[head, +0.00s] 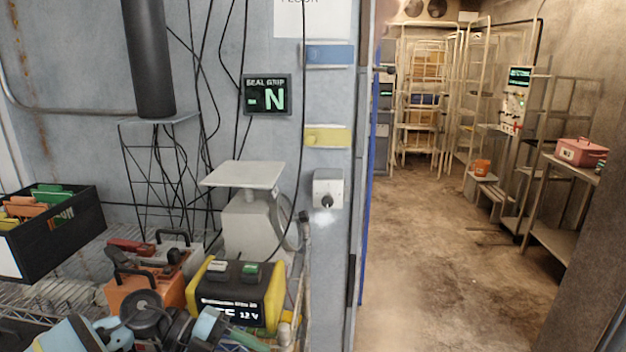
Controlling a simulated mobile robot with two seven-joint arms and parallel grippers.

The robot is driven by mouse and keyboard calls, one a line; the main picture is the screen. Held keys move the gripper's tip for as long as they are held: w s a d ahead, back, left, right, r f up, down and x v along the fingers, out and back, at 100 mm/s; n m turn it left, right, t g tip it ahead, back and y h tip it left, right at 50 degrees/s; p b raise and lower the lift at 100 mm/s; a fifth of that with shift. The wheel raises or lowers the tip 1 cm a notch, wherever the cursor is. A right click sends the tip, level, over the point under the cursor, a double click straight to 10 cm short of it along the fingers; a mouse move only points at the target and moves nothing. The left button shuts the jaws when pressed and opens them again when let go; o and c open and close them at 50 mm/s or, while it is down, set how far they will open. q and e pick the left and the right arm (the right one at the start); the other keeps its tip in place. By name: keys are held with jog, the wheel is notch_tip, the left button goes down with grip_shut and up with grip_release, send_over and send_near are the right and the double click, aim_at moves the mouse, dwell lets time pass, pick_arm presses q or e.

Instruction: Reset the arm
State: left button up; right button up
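Light-blue and black arm links, which look like my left arm, cross the bottom left of the head view in front of a loaded wire shelf. A black round joint is among them. I cannot make out the fingers of my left gripper, so whether it is open or shut does not show. No held object can be seen. My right arm and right gripper are not in view.
Close behind the links stand a yellow and black 12 V battery pack (237,296), an orange case (147,292) and a grey scale (243,174). A black bin (52,231) is at left. The doorway and brown floor (440,235) at right are open.

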pick_arm(q)
jog(key=s+d+f+n+t+h, duration=0.1)
jog(key=s+d+n+t+h, duration=0.2)
jog(key=d+n+t+h, duration=0.3)
jog(key=s+a+f+n+t+y, duration=0.35)
jog(key=f+n+t+y, duration=0.25)
jog(key=f+n, duration=0.25)
jog(key=s+a+f+n+t+y, duration=0.2)
jog(key=a+f+n+t+y, duration=0.4)
jog(key=n, duration=0.3)
jog(key=s+a+f+n+g+y, duration=0.2)
jog(key=s+f+g, duration=0.1)
jog(key=s+f, duration=0.3)
jog(key=s+a+f+n+g+y, duration=0.2)
jog(key=s+f, duration=0.5)
jog(key=s, duration=0.4)
jog(key=shift+s+a+f+n+g+y, duration=0.15)
jog(key=shift+a+n+g+y, duration=0.35)
jog(key=shift+g, duration=0.7)
jog(key=shift+a, duration=0.15)
